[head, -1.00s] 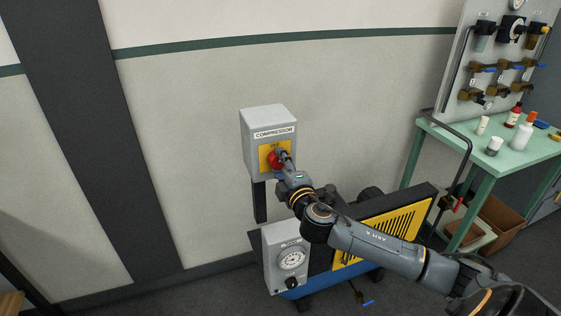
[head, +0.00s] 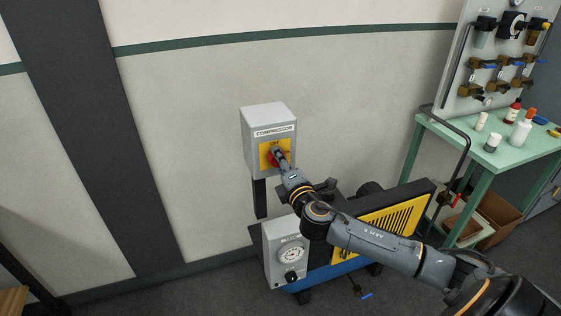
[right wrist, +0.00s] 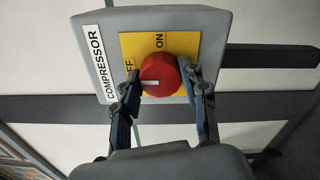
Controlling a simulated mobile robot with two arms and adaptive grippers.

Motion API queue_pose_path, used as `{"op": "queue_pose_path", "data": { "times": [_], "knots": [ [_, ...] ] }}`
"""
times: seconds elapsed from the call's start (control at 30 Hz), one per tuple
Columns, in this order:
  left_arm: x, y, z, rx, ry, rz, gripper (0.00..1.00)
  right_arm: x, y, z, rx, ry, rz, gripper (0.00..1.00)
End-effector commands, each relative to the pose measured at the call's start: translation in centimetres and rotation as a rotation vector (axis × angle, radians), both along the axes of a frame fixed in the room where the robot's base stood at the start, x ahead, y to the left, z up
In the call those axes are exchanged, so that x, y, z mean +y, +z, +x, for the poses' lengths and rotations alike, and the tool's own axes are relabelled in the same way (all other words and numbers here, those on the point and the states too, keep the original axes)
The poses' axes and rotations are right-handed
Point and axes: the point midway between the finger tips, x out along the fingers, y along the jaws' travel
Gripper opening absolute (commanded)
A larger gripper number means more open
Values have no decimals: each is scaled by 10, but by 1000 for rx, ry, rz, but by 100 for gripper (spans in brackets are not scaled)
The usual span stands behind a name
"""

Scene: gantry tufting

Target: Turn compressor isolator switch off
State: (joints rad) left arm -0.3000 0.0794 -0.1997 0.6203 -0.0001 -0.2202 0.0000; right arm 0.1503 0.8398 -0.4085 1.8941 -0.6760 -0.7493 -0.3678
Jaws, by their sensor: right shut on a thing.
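ON is at the plate's top in that view. My right gripper (right wrist: 162,76) is shut on the red knob, one finger on either side. In the head view the right gripper (head: 279,154) covers part of the knob. My left gripper is not in view.
Below the isolator is a grey box with a gauge (head: 292,254) and a black knob. A compressor with a yellow grille (head: 395,222) stands on the right under my right arm. A green table (head: 467,133) with bottles is at the far right.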

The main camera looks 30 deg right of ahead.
Motion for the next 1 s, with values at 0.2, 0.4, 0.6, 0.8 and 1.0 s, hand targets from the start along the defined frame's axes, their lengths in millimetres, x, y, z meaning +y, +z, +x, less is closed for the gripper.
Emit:
{"op": "queue_pose_path", "data": {
  "times": [0.2, 0.4, 0.6, 0.8, 1.0],
  "knots": [
    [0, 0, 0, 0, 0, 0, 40, 0, -2, 0, 3, 1, -3, 12],
    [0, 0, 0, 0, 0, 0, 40, 0, -1, 0, 2, 1, -3, 66],
    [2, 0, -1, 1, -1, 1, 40, 0, -1, 0, 2, 1, -2, 66],
    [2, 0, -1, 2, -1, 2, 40, 3, -2, -13, 3, 1, -2, 66],
    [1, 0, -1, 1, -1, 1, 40, 13, -3, -51, 6, 3, -3, 66]
  ]
}}
